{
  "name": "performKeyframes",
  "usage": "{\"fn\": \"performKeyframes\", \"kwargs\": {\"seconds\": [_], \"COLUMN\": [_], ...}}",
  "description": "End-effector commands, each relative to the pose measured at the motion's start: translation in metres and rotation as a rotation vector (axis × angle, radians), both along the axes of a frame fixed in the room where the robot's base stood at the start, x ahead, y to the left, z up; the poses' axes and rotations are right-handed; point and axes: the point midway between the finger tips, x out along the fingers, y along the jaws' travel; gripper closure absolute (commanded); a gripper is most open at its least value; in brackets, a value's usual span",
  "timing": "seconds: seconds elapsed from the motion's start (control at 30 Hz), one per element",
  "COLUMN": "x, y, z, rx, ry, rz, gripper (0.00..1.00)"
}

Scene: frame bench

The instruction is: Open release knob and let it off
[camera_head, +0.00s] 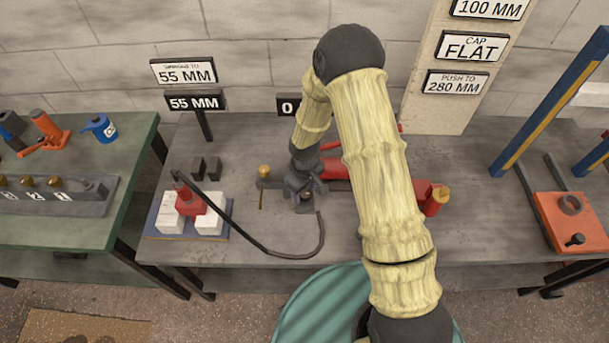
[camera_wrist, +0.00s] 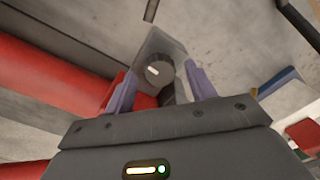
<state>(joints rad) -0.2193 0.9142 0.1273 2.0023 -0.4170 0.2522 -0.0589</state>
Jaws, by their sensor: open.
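The release knob (camera_wrist: 158,72) is a dark round knob with a short white mark, set on a grey block (camera_wrist: 158,48) in the wrist view. My gripper (camera_wrist: 160,84) is open, with its two purple fingers on either side of the knob in that view. I cannot tell whether either finger touches the knob. In the head view my gripper (camera_head: 303,192) is low over the bench, beside a red cylinder body (camera_head: 335,168). The knob is too small and covered to make out there.
A brass-topped post (camera_head: 264,172) stands left of my gripper. A red cylinder (camera_wrist: 50,75) lies close on the left in the wrist view. The bench front is mostly clear.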

Motion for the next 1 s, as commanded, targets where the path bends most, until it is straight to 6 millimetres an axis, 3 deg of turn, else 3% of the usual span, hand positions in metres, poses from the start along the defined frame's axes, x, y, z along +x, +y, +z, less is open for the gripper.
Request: {"fn": "performKeyframes", "kwargs": {"seconds": [0.27, 0.8, 1.0], "x": [0.002, 0.001, 0.0], "y": [0.0, 0.0, 0.0], "z": [0.038, 0.144, 0.167], "rx": [0.002, 0.001, -0.001], "ry": [-0.005, -0.002, 0.001], "rz": [-0.002, -0.001, 0.0], "gripper": [0.45, 0.45, 0.45]}}
